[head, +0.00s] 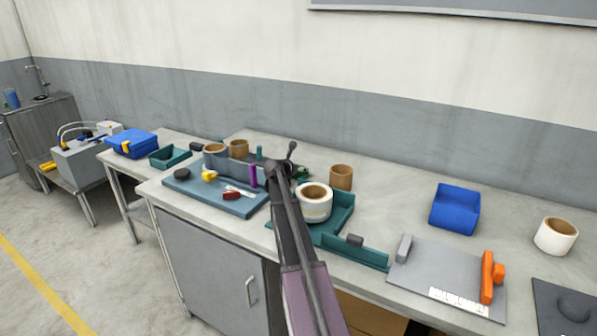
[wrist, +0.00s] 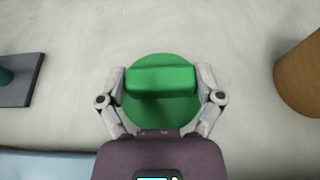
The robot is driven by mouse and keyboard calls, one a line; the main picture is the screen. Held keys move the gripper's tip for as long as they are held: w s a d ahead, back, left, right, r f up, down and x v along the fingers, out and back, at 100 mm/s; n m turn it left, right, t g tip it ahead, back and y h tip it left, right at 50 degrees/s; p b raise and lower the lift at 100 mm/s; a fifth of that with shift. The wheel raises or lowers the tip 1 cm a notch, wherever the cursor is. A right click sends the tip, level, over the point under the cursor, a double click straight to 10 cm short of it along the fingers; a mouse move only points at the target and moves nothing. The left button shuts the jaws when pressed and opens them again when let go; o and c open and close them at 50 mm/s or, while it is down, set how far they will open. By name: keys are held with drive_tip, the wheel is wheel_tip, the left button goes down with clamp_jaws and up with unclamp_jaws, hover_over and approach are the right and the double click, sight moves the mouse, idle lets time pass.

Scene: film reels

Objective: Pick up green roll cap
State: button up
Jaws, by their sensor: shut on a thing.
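The green roll cap (wrist: 160,105) is a round disc with a raised block across it, in the middle of the wrist view. My gripper (wrist: 161,82) has one finger on each side of the raised block and is shut on it. In the head view a small part of the green cap (head: 303,173) shows beside the end of my arm, which hides most of my gripper. I cannot tell whether the cap touches the table or is slightly above it.
A brown roll (head: 341,177) stands right of the cap; a brown roll also shows in the wrist view (wrist: 302,75). A white roll (head: 313,202) sits in a teal tray (head: 345,215) close to my arm. A blue mat (head: 205,198) holds several small items at left.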

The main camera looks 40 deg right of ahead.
drive_tip(key=shift+r, duration=0.1)
wheel_tip(320, 180, up, 10)
drive_tip(key=p, duration=1)
drive_tip(key=shift+d, duration=0.1)
idle(0.8)
